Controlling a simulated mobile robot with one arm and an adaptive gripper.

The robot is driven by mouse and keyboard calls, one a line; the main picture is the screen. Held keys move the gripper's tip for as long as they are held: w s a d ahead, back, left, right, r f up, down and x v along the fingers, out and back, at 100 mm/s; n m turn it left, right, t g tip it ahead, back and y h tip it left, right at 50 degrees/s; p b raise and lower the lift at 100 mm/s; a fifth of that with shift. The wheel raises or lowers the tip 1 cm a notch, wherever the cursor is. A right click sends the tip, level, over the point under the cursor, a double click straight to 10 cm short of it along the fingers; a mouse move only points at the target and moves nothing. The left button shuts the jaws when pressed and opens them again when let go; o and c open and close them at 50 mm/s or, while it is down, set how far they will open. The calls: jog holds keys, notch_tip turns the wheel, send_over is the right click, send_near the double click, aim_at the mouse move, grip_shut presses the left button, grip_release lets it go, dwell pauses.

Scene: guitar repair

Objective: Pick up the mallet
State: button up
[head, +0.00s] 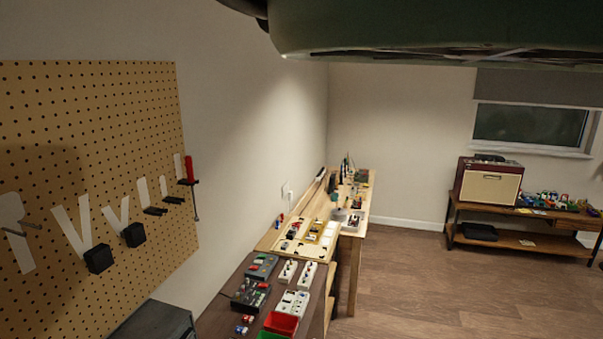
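I cannot pick out a mallet for certain. Two dark block-like heads hang low on the pegboard (90,110) at the left: one dark block (98,258) and, to its right, a second dark block (132,234). Pale strips show on the board above them. Either block may be a mallet head, but they are too small and dark to tell. My gripper is not in view, so its state and its distance to these tools are not shown.
A red-handled clamp (190,170) hangs at the board's right edge. A dark bench (225,296) and a wooden bench run along the wall, covered with small parts, a red bin (281,323) and pedals. An amplifier (489,183) stands on a far shelf. The wood floor (440,290) at right is clear.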

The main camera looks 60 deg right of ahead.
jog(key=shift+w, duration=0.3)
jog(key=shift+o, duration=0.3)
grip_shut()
